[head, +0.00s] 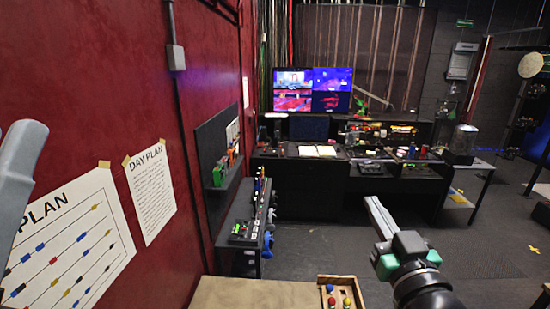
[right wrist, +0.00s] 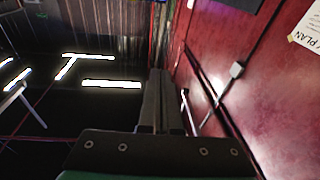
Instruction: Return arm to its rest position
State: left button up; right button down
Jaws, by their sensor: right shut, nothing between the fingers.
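My right gripper (head: 371,200) is in the lower right of the head view, raised in open air with its grey fingers pointing up and left. Its fingers are together and hold nothing. In the right wrist view the closed fingers (right wrist: 160,75) stand out from the dark mount, clear of any object. At the left edge of the head view a grey piece of my left side shows close to the camera; whether its jaws are open is not visible. A wooden box (head: 322,281) with red, yellow and blue buttons (head: 347,302) is at the bottom edge, left of the right gripper and apart from it.
A wooden tabletop (head: 245,294) lies at the bottom. A red wall (head: 80,90) with a pinned day plan (head: 150,190) runs along the left. A black side console (head: 245,232) stands beside it. A desk with screens (head: 312,90) is at the back. Open floor (head: 490,250) lies at the right.

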jog(key=s+r+t+y, duration=0.1)
jog(key=s+r+t, duration=0.6)
jog(key=s+r, duration=1.1)
jog(key=s, duration=0.2)
jog(key=shift+s+r+t, duration=0.3)
jog(key=shift+s+r, duration=0.05)
jog(key=shift+s, duration=0.05)
